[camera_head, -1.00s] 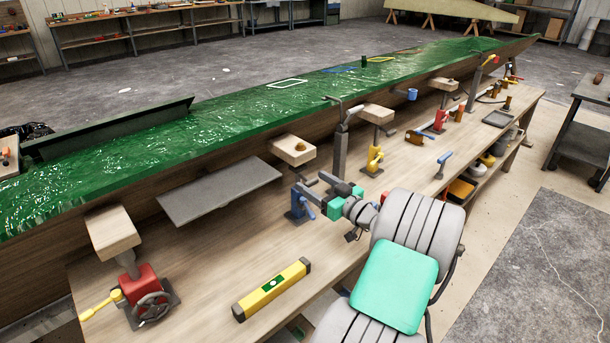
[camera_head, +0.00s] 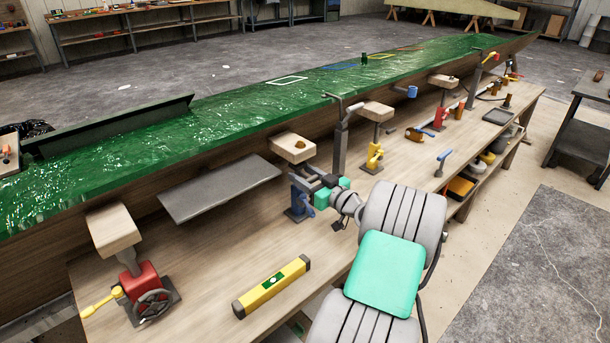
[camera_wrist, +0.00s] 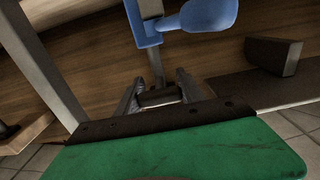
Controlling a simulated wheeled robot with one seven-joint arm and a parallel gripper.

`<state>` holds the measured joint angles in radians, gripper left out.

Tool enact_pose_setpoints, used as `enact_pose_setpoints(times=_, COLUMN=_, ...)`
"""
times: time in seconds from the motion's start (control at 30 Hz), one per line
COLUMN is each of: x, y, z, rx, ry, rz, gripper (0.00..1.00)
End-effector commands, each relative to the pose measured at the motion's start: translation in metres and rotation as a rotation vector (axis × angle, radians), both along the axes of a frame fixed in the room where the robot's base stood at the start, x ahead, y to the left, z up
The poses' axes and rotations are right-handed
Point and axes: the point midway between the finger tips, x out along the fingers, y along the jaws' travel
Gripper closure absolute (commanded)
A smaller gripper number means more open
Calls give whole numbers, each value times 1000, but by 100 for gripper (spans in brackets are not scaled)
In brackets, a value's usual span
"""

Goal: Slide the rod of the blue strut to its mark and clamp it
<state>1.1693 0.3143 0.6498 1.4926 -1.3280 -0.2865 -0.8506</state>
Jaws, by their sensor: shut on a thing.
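The blue strut (camera_head: 298,210) stands on the bench beside the hull mould, with a wooden pad (camera_head: 292,148) above it near the mould's side. Its blue body (camera_wrist: 144,27) and blue lever (camera_wrist: 209,13) fill the top of the wrist view, with the grey rod (camera_wrist: 156,62) running from the body towards my fingers. My gripper (camera_head: 316,183) is at the strut, between its blue base and the pad. In the wrist view my gripper (camera_wrist: 158,92) is shut on a dark cross-piece at the rod. I cannot make out the mark on the rod.
A grey post (camera_head: 340,145) stands just right of the strut, and a yellow strut (camera_head: 374,157) beyond it. A grey plate (camera_head: 220,187) sticks out from the mould to the left. A yellow spirit level (camera_head: 271,286) lies on the front bench. Bench between level and strut is clear.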

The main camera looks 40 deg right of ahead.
Motion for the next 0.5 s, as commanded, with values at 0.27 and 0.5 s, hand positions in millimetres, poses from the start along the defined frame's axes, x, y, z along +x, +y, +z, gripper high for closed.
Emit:
enact_pose_setpoints(times=0.27, x=0, y=0, z=0, rx=0, ry=0, rz=0, gripper=95)
enact_pose_setpoints(times=0.5, x=0, y=0, z=0, rx=0, ry=0, rz=0, gripper=100)
